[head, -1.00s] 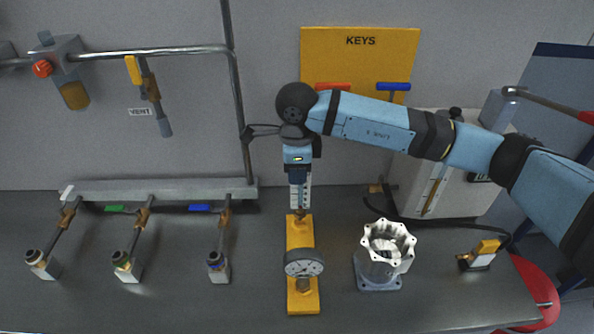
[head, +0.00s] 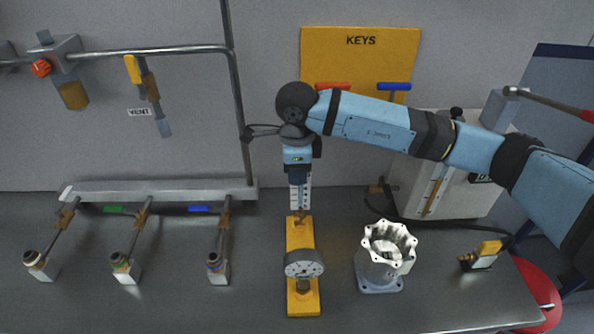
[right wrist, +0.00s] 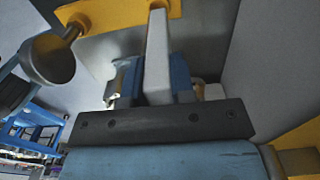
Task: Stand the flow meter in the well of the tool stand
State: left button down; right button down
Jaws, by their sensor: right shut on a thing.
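My right gripper (head: 299,170) points down over the middle of the table, shut on the flow meter (head: 300,195), a narrow upright piece with a pale, ticked scale. In the right wrist view the flow meter (right wrist: 158,55) looks like a grey bar between blue fingers. Its lower end is just above or at a brass fitting at the far end of a yellow base (head: 302,300), which looks like the tool stand. A round dial gauge (head: 303,264) sits on this base nearer the front. I cannot tell whether the flow meter touches the base; the well is not clearly visible. My left gripper is not in view.
A machined housing (head: 385,255) stands right of the yellow base. A small yellow-topped block (head: 483,252) and a pale box (head: 455,200) are farther right. The table is clear just left of the base.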

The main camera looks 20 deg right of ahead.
jog(key=shift+f+b, duration=1.7)
jog(key=shift+f, duration=0.05)
jog(key=c, duration=0.9)
grip_release()
notch_tip(320, 180, up, 14)
jog(key=shift+f+b, duration=0.1)
jog(key=shift+b, duration=0.35)
